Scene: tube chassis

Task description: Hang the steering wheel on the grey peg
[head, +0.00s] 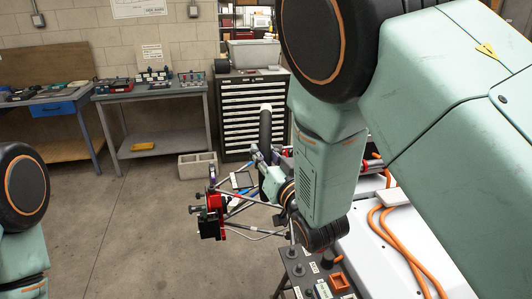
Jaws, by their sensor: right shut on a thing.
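My right arm reaches down from the upper right. Its gripper (262,160) is small and partly hidden behind my own wrist, at the near end of the tube frame. It is shut on a dark, upright, rounded piece (265,132) with a pale top, which looks like the steering wheel seen nearly edge-on. Most of the wheel's shape is hidden. I cannot make out the grey peg. My left arm shows at the left edge, but its gripper is out of the picture.
Tube chassis rods with red and black parts (212,212) stick out left of my right wrist. A control panel (318,274) and orange cables (385,235) lie below right. The left floor is clear.

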